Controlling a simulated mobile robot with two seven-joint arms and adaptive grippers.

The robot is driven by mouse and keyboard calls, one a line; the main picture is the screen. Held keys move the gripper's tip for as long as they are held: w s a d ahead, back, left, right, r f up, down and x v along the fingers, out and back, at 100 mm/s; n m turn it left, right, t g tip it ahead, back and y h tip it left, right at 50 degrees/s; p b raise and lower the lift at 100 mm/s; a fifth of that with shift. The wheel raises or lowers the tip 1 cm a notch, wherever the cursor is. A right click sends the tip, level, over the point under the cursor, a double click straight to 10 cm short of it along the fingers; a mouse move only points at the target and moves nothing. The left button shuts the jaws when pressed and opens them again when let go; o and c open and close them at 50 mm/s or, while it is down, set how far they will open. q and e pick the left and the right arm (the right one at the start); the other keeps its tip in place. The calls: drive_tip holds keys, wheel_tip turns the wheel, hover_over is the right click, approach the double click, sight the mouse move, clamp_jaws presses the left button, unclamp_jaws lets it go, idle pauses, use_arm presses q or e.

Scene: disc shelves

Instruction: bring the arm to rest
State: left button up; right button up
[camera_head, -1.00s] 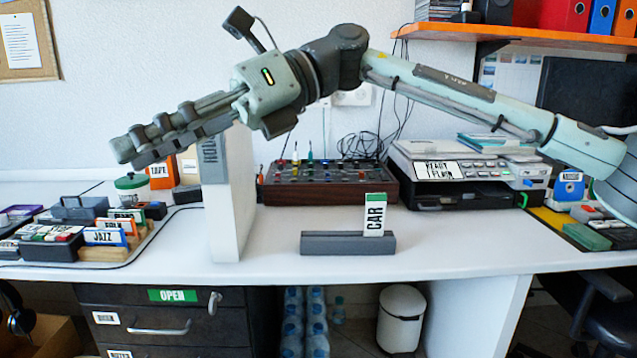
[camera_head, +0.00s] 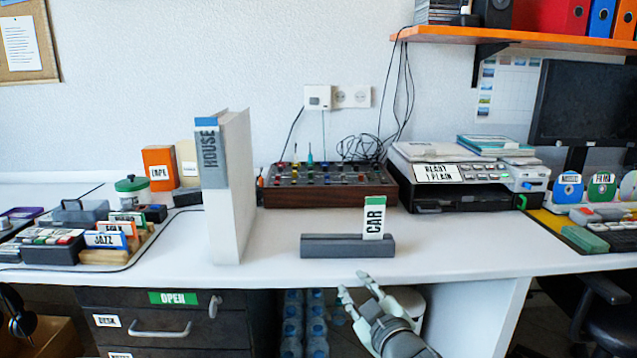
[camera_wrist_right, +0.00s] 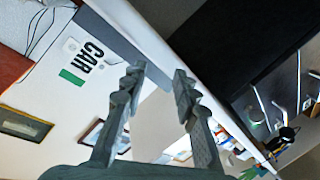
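My right gripper (camera_head: 358,285) is low at the front edge of the white desk in the head view, just below a grey slotted holder. In the right wrist view its two fingers (camera_wrist_right: 158,80) are spread apart with nothing between them. The card also shows in the right wrist view (camera_wrist_right: 85,60), apart from the fingers. My left gripper is not in the head view.
A tall white divider (camera_head: 230,190) labelled HOUSE stands left of the holder. A tray with a JAZZ card (camera_head: 105,239) lies further left. A mixer (camera_head: 325,185) and a printer (camera_head: 455,175) stand behind. The desk front between holder and right end is clear.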

drive_tip(key=s+d+f+m+g+h, duration=0.25)
drive_tip(key=s+d+f, duration=0.4)
drive_tip(key=f, duration=0.35)
drive_tip(key=s+d+f+m+g+h, duration=0.25)
drive_tip(key=s+d+f+g, duration=0.2)
drive_tip(key=s+f, duration=0.35)
drive_tip(key=s+d+f+m+g, duration=0.1)
drive_tip(key=s+d+f, duration=0.3)
drive_tip(key=s, duration=0.5)
drive_tip(key=s+d+f+m+g, duration=0.2)
drive_tip(key=s+d+f+g, duration=0.2)
drive_tip(key=s+f, duration=0.3)
drive_tip(key=s, duration=0.3)
drive_tip(key=shift+d+f+h, duration=0.2)
drive_tip(key=shift+f+h, duration=0.1)
drive_tip(key=shift+f, duration=0.1)
drive_tip(key=shift+s, duration=0.1)
